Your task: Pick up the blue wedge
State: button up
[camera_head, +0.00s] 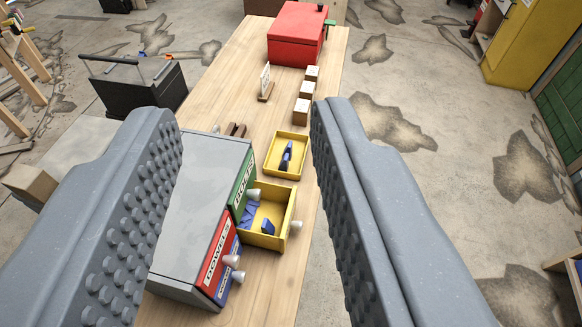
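My gripper (246,122) is open. Its two grey studded fingers stand wide apart at the left and right, with nothing between their pads. Beyond them, a yellow drawer (284,222) is pulled out of a grey cabinet (205,175) on the wooden table. In the drawer lie a small dark blue wedge-like piece (268,226) and lighter blue pieces (249,213) near the cabinet. A yellow tray (297,143) just behind holds another dark blue piece (286,156). Its exact shape is hard to tell.
The cabinet front has green and red labels and pale knobs. A red box (296,35) is at the far end. A dark toolbox (135,85) stands left of the table.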

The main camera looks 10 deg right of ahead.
aim_at(289, 148)
jog(key=z, duration=2.25)
jog(key=i, duration=2)
jog(key=u, duration=3)
jog(key=i, duration=0.75)
